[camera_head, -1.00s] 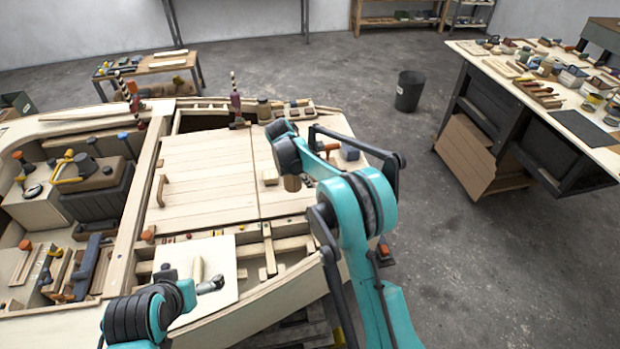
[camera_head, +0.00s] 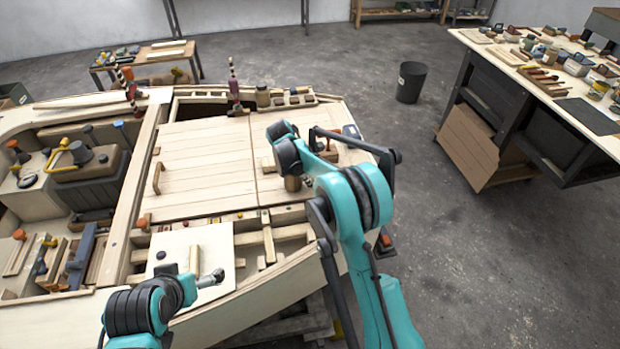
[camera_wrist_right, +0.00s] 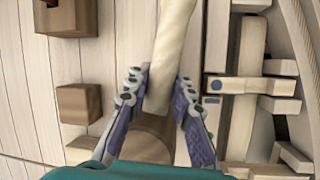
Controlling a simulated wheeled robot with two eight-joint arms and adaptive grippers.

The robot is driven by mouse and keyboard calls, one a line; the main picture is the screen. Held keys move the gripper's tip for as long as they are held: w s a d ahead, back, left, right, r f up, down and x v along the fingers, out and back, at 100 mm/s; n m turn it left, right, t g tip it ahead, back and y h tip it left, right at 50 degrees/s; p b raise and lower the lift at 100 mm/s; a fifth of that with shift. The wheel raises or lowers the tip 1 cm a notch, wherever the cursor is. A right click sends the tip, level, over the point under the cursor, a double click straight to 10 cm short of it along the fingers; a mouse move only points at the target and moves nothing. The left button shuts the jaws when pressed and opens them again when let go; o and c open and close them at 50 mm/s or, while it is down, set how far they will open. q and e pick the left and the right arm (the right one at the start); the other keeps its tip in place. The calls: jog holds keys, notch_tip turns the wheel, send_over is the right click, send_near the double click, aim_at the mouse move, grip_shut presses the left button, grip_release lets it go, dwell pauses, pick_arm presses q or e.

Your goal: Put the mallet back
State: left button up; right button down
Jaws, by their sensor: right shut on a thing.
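The mallet has a pale wooden handle, seen in the right wrist view (camera_wrist_right: 176,45) running up from between the fingers. A darker round wooden part, seemingly its head (camera_wrist_right: 150,140), shows nearer the palm. In the head view, a brown round wooden piece (camera_head: 293,183) shows just below my right wrist. My right gripper (camera_wrist_right: 160,95) is shut on the mallet, above the plank hatch of the hull (camera_head: 205,160). Its fingers are mostly hidden by my arm in the head view. My left gripper (camera_head: 208,280) is low at the front over a pale board; its jaws are unclear.
The hull holds blocks, clamps and tools in its left compartments (camera_head: 75,250). A framed slot area (camera_wrist_right: 250,90) lies right of the gripper. A loaded workbench (camera_head: 510,60) stands at the right, a dark bucket (camera_head: 411,82) behind. Grey floor between is clear.

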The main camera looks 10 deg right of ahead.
jog(key=shift+f, duration=0.2)
jog(key=c, duration=1.2)
grip_release()
jog(key=v, duration=1.1)
jog(key=shift+s+r, duration=0.1)
jog(key=shift+r, duration=0.1)
jog(key=shift+a+r, duration=0.15)
jog(key=shift+r, duration=0.15)
